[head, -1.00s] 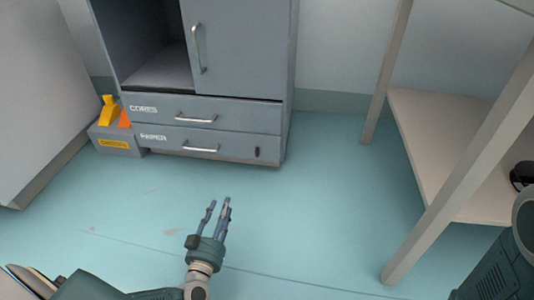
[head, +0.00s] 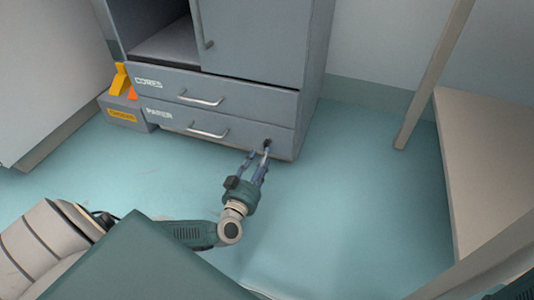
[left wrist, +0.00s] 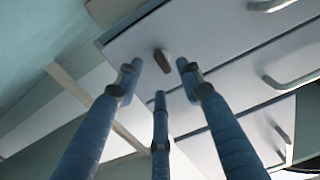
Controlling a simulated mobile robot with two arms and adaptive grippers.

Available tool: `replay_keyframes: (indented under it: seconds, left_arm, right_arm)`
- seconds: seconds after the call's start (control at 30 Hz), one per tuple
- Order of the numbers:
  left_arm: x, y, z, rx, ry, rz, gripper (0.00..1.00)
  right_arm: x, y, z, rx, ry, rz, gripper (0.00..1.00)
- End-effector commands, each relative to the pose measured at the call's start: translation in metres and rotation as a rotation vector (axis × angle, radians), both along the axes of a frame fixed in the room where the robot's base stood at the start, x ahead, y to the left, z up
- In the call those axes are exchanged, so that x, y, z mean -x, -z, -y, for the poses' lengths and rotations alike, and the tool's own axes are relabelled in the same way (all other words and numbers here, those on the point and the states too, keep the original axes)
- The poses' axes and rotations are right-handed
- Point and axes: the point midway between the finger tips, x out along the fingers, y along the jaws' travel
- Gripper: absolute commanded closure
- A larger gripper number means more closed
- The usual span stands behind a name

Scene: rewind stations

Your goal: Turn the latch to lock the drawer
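The lower drawer (head: 165,116), labelled "PAPER", is flush in the grey cabinet, below the "CORES" drawer (head: 250,97). Its small dark latch (head: 267,142) sits at the right end of the drawer front, partly covered by my fingers in the head view. In the left wrist view the latch (left wrist: 162,60) is a short brownish bar on the pale front. My left gripper (head: 258,157) is at the latch, and its three blue fingers (left wrist: 158,72) are spread, with the latch between the tips. I see no clear contact. My right gripper is out of view.
A grey box with a yellow label (head: 122,117) and orange and yellow pieces stands left of the cabinet. A table with a low shelf (head: 490,150) and pale legs is at the right. The floor in front of the cabinet is clear.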

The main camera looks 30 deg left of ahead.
Motion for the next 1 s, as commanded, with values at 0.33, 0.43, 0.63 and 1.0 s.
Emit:
replay_keyframes:
  seconds: [0.33,0.43,0.63,1.0]
  left_arm:
    - [-0.045,0.002,-0.011,-0.001,0.000,0.001,0.62]
    - [-0.048,0.001,-0.012,0.000,0.000,0.000,0.62]
    - [-0.049,0.000,-0.012,0.000,-0.001,-0.001,0.62]
    - [-0.048,0.000,-0.012,0.000,-0.001,-0.001,1.00]
  right_arm:
    - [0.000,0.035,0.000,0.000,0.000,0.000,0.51]
    - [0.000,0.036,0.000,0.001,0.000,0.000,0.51]
    - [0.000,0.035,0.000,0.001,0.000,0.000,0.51]
    - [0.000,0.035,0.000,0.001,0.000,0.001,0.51]
